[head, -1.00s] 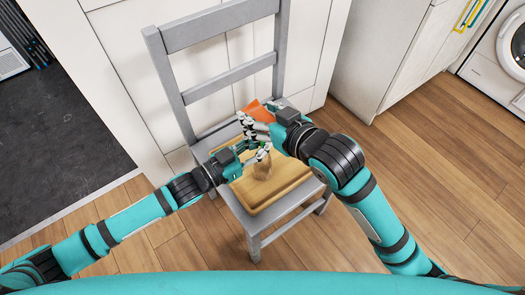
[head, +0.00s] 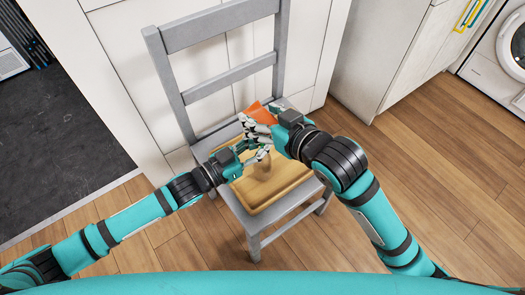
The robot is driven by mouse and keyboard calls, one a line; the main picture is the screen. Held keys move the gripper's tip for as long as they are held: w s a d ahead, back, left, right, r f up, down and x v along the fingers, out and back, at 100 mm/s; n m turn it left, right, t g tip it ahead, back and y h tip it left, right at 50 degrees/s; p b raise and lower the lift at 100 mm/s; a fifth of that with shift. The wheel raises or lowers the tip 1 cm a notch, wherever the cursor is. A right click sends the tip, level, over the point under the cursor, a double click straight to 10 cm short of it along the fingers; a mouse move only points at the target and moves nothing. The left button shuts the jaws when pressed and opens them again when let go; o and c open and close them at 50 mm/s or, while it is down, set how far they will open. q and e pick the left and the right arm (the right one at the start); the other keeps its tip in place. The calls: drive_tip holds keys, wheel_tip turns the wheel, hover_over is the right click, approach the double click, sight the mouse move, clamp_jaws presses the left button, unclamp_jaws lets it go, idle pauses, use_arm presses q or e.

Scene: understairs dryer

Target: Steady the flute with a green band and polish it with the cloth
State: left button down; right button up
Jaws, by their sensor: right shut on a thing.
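My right gripper (head: 258,129) is shut on the orange cloth (head: 256,110), which sticks out behind its fingers. My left gripper (head: 262,154) is just below it in the picture, with its fingers around the spot where the flute stands. The flute is mostly hidden between the two grippers, and its green band cannot be made out clearly. A brownish form shows just below the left fingers, over the wooden board (head: 284,188); I cannot tell if it is the flute's foot or a shadow. Whether the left fingers touch the flute is hidden.
The board lies on the seat of a grey chair (head: 222,88) that stands against white panels. A washer or dryer (head: 508,58) and a white cabinet (head: 412,50) are at the right. The wooden floor (head: 440,165) around the chair is clear. A dark mat area (head: 55,130) is at the left.

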use_arm(q)
drive_tip(key=shift+f, duration=0.1)
use_arm(e)
drive_tip(key=shift+w+a, duration=0.25)
drive_tip(key=shift+w, duration=0.05)
drive_tip(key=shift+s+d, duration=0.6)
drive_tip(key=shift+s, duration=0.15)
drive_tip(key=shift+s+d, duration=0.55)
drive_tip(key=shift+s, duration=0.2)
drive_tip(key=shift+w+a, duration=0.6)
drive_tip(key=shift+w, duration=0.2)
drive_tip(key=shift+w+a, duration=0.55)
drive_tip(key=shift+w, duration=0.2)
drive_tip(key=shift+r, duration=2.5)
use_arm(q)
drive_tip(key=c, duration=2)
unclamp_jaws()
